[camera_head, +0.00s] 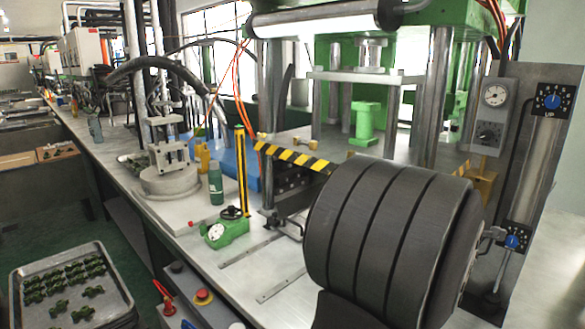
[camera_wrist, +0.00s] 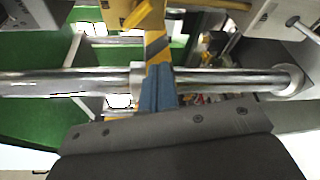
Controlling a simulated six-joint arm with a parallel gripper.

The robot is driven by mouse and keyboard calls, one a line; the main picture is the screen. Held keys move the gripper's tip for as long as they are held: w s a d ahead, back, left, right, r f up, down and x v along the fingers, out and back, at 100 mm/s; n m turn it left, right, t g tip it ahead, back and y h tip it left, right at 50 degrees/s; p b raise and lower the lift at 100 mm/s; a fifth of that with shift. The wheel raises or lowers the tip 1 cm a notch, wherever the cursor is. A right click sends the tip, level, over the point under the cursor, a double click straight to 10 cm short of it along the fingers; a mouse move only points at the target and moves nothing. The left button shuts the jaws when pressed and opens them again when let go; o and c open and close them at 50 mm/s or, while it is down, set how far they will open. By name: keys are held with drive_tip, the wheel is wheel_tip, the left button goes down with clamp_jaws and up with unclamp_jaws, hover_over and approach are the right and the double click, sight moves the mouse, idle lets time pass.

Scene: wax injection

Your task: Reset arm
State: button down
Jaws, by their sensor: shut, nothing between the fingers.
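In the wrist view, my gripper (camera_wrist: 159,72) is at the middle of the picture, its narrow blue-grey fingers together and holding nothing. The dark body with screws below it fills the bottom and is mine. Behind the fingers run a shiny horizontal metal bar and a yellow part with black stripes; I cannot tell how far they are from the fingertips. In the head view, a large dark ribbed part of my arm covers the lower right and hides the bench behind it. My fingers do not show there.
A green press (camera_head: 365,120) with metal columns stands behind a yellow-black striped bar (camera_head: 295,158). On the bench are a green bottle (camera_head: 215,184), a green gauge device (camera_head: 226,230) and a round-based fixture (camera_head: 168,178). A tray (camera_head: 115,277) of green pieces is at lower left. Control panels stand right.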

drive_tip(key=s+a+r+m+g+h, duration=0.1)
drive_tip(key=s+a+m, duration=0.6)
drive_tip(key=s+m, duration=0.2)
drive_tip(key=shift+s+r+g+h, duration=0.25)
drive_tip(key=shift+r+g+h, duration=0.05)
drive_tip(key=shift+r+g, duration=0.1)
drive_tip(key=c, duration=2.1)
unclamp_jaws()
